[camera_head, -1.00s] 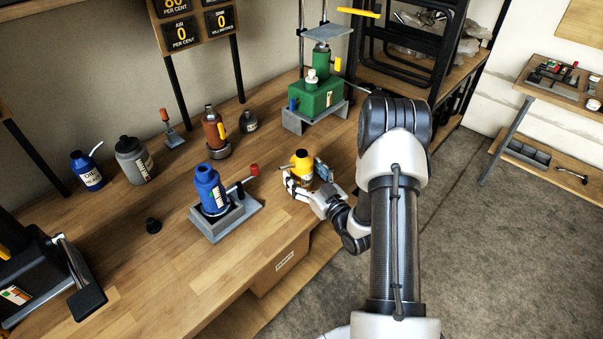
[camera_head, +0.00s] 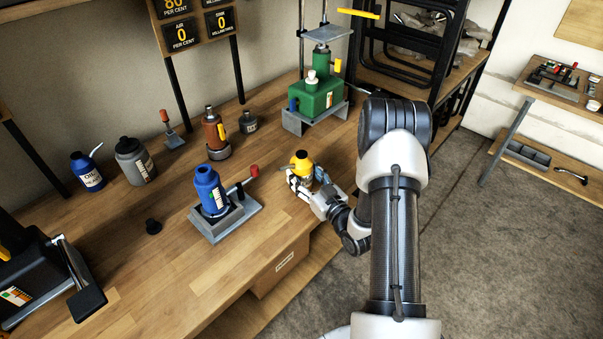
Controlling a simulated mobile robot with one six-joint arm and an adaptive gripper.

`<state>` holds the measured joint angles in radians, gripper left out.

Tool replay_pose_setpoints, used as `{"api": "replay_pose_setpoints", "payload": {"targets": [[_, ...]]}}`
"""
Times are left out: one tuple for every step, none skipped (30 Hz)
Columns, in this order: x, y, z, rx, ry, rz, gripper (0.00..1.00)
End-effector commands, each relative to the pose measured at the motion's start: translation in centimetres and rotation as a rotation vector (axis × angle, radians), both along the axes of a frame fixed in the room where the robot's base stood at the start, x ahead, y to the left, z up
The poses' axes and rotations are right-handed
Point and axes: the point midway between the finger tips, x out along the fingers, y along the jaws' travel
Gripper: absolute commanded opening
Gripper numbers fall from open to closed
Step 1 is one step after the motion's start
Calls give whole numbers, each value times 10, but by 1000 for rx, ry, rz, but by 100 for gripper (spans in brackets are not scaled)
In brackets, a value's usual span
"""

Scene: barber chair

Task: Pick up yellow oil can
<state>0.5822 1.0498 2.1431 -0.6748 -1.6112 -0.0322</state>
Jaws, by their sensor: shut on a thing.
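The yellow oil can (camera_head: 302,162) is at the front right part of the workbench, in the head view. Its yellow top with a dark tip shows. Its lower part is largely hidden by my gripper (camera_head: 304,183). My gripper is shut on the can from the front right, with a finger on either side. I cannot tell whether the can's base touches the bench.
A blue bottle jack (camera_head: 211,190) on a grey base with a red-tipped handle stands close left. A green press (camera_head: 317,98) stands behind. The bench (camera_head: 190,265) is clear in front.

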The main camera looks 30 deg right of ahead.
Motion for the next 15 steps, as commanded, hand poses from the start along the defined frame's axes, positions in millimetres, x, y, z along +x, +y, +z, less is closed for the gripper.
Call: {"api": "replay_pose_setpoints", "payload": {"targets": [[0,0,0,0,1,0,12],[0,0,0,0,1,0,10],[0,0,1,0,-1,0,10],[0,0,1,0,-1,0,10],[0,0,1,0,-1,0,10],[0,0,1,0,-1,0,10],[0,0,1,0,-1,0,10],[0,0,1,0,-1,0,10],[0,0,1,0,-1,0,10],[0,0,2,-1,-1,0,10],[0,0,3,-1,-2,0,10],[0,0,5,-1,-2,0,10],[0,0,7,-1,-2,0,10],[0,0,10,-1,-2,0,10],[0,0,14,-1,-2,0,10]]}}
